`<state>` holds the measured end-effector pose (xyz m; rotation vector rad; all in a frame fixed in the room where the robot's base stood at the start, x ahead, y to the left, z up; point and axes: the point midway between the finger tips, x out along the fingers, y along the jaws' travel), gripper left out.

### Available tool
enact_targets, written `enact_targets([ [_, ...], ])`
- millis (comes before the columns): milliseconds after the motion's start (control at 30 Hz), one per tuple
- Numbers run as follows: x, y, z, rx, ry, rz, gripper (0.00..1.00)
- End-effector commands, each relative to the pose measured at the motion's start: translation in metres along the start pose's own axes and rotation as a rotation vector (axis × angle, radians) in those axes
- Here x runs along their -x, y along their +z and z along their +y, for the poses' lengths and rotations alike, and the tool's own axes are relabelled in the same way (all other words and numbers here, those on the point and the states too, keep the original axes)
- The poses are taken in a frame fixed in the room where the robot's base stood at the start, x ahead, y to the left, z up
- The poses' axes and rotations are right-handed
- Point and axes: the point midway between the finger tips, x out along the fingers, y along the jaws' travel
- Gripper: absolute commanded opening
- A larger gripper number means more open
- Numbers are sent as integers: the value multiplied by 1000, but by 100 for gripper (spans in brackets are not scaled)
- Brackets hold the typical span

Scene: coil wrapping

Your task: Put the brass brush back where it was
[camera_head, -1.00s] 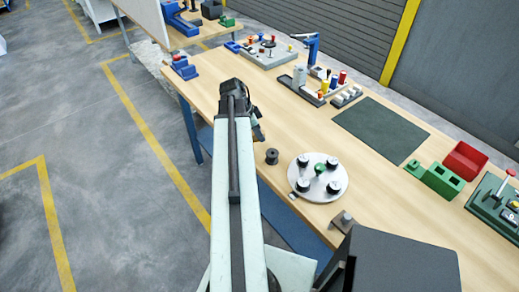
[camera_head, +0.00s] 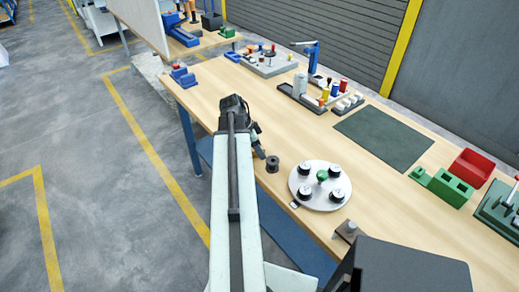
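I cannot make out the brass brush; it may be hidden or too small to tell. My arm reaches out over the near left part of the wooden workbench (camera_head: 290,118). My gripper (camera_head: 261,152) points down near the bench's front edge, just left of and behind a small dark spool (camera_head: 273,165). Its fingers are small and dark, so I cannot tell whether they are open, shut or holding anything. A round grey plate (camera_head: 318,202) with several black knobs and a green centre knob lies right of the spool.
A dark green mat (camera_head: 384,140) lies mid-bench. A red bin (camera_head: 470,167) and a green block (camera_head: 449,187) stand at the right. A rack of coloured cylinders (camera_head: 318,103) and a blue stand (camera_head: 312,58) are at the back. A blue vise (camera_head: 183,77) is at the far left corner.

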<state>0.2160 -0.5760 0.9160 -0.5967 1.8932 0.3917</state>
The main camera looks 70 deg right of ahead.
Motion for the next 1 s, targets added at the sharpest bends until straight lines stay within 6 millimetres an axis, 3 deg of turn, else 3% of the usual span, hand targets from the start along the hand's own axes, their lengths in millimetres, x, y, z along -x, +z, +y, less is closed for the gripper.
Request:
enact_targets([
  [233, 2, -1, 0, -1, 0, 0, 47],
  [367, 13, -3, 0, 0, 0, 0, 47],
  [800, 108, -6, 0, 1, 0, 0, 47],
  [1000, 125, -3, 0, -2, 0, 0, 47],
])
